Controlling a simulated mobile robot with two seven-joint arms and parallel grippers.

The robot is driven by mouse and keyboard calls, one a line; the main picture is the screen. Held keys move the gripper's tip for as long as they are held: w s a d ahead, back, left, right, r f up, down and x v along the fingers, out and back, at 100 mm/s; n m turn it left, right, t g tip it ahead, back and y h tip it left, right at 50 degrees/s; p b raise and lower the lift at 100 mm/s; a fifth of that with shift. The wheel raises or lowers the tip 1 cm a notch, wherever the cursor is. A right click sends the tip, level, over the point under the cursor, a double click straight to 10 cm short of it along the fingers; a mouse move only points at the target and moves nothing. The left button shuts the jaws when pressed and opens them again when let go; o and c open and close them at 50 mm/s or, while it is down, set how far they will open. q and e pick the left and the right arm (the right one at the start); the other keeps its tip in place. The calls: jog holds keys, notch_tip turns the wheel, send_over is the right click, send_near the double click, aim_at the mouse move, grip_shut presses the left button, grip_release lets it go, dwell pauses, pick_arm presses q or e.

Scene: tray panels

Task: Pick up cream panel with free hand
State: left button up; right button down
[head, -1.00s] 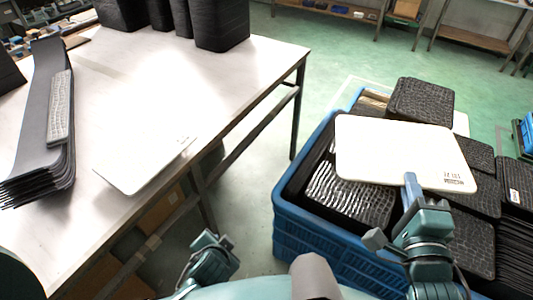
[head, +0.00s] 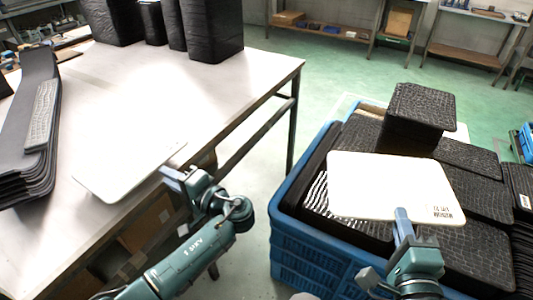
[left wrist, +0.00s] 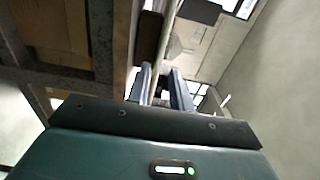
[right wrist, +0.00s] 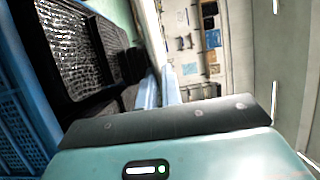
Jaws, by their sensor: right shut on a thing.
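A cream panel (head: 118,178) lies flat on the white table at its near right edge, with its right corner sticking out past that edge. My left gripper (head: 170,174) is close to this corner at the table edge. Its two fingers (left wrist: 162,88) stand apart in the left wrist view, and I see nothing clearly held between them. My right gripper (head: 401,214) is shut on the near edge of another pale panel (head: 385,185) with dark print, held roughly level above the blue crate. That panel is seen edge-on at best in the right wrist view.
The blue crate (head: 283,222) holds several black textured panels (head: 470,195). A stack of dark curved sheets (head: 25,150) and black wrapped blocks (head: 212,30) stand on the white table (head: 245,85). Green floor is clear between table and crate.

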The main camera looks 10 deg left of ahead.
aim_at(155, 169)
pick_arm(q)
jog(key=shift+x, duration=2.7)
grip_shut()
jog(key=shift+r, duration=0.1)
notch_tip(155, 169, up, 3)
jog(key=shift+f+p, duration=0.15)
jog(key=shift+p, duration=1.05)
jog(key=shift+f, duration=0.2)
jog(key=s+d+r+p, duration=0.3)
jog(key=d+r+p, duration=0.1)
jog(key=d, duration=0.3)
jog(key=shift+d, duration=0.25)
